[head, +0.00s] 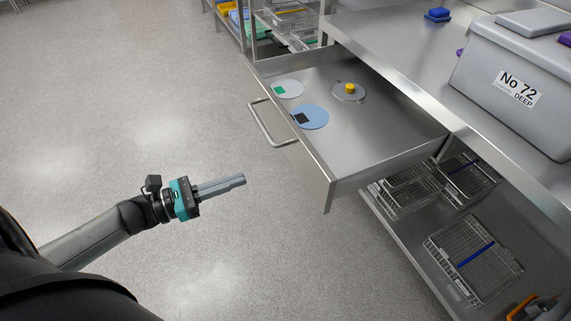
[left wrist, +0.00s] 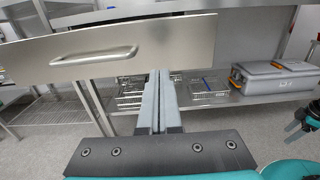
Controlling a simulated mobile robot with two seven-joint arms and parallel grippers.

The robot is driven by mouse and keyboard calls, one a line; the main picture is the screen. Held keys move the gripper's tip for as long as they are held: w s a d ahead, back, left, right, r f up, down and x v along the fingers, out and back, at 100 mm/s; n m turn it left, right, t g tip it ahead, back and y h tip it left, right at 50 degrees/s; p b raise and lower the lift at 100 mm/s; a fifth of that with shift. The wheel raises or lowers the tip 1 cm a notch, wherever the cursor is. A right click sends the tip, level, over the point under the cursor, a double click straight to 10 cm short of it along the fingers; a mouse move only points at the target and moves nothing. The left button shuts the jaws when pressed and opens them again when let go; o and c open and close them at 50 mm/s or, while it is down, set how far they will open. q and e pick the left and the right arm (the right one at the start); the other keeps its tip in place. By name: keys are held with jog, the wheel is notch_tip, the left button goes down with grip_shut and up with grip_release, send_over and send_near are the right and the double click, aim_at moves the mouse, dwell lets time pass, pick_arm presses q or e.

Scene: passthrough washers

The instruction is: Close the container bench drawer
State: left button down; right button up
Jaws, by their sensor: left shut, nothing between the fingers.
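The bench drawer (head: 375,125) is pulled out from the steel bench in the head view. Its front panel (head: 297,155) faces left and carries a bar handle (head: 268,125). The panel also shows in the left wrist view (left wrist: 185,42), with its handle (left wrist: 95,56) left of my fingers. Inside lie a white disc with a green square (head: 287,89), a blue disc with a black square (head: 310,117) and a grey disc with a yellow knob (head: 349,90). My left gripper (head: 243,180) is shut and empty, in front of the drawer front and apart from it.
A grey container labelled No 72 (head: 515,80) stands on the bench top (head: 400,40). Wire baskets (head: 470,255) sit on the shelf below. Another rack with baskets (head: 290,18) stands beyond the drawer. The floor (head: 130,110) left of the drawer is clear.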

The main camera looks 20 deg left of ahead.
pick_arm(q)
jog(key=b, duration=0.2)
send_near(299, 159)
jog(key=x, duration=0.4)
jog(key=shift+w+d, duration=0.2)
jog(key=shift+w, duration=0.15)
jog(key=shift+x, duration=1)
pick_arm(e)
jog(key=shift+w+a+r, duration=0.65)
jog(key=shift+w+r, duration=0.15)
jog(key=shift+w+a+r, duration=0.65)
jog(key=shift+w+r, duration=0.15)
